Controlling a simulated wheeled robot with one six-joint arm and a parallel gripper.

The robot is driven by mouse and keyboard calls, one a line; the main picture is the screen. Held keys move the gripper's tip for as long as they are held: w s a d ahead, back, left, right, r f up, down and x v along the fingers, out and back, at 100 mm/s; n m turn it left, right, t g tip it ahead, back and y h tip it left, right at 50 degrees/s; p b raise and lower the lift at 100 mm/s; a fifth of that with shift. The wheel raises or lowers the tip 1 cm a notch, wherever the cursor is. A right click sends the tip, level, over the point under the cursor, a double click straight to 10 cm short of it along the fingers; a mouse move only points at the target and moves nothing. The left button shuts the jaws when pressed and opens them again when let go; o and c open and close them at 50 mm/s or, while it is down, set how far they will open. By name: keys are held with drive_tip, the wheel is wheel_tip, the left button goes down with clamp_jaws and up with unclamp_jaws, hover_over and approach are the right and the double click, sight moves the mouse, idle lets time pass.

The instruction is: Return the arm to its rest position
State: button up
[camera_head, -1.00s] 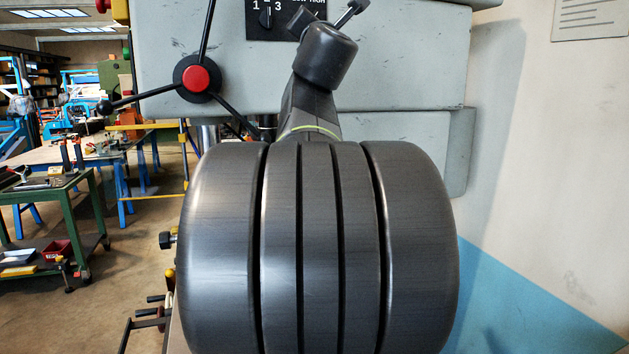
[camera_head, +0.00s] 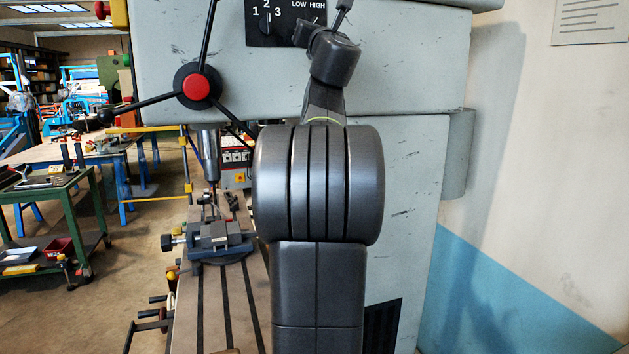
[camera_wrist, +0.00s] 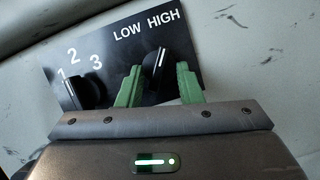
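My arm (camera_head: 318,300) stands up in the middle of the head view, its upper links in front of a grey drill press (camera_head: 410,60). In the wrist view, my gripper (camera_wrist: 160,67) has its two green fingers apart. The black LOW/HIGH knob (camera_wrist: 154,66) shows between them, nearer the left finger. I cannot tell whether a finger touches it. Nothing is held. In the head view the fingers are hidden or too small to tell.
A black 1-2-3 knob (camera_wrist: 88,92) sits left of the LOW/HIGH knob. A red-hubbed handle (camera_head: 197,84) has spokes left of my arm. Below are a vise (camera_head: 215,238) and a slotted table (camera_head: 232,310). A green cart (camera_head: 45,190) stands at left.

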drive_tip(key=n+y, duration=0.2)
drive_tip(key=n, duration=0.2)
drive_tip(key=shift+d+n+g, duration=0.1)
drive_tip(key=shift+n+g, duration=0.2)
drive_tip(key=shift+y, duration=0.4)
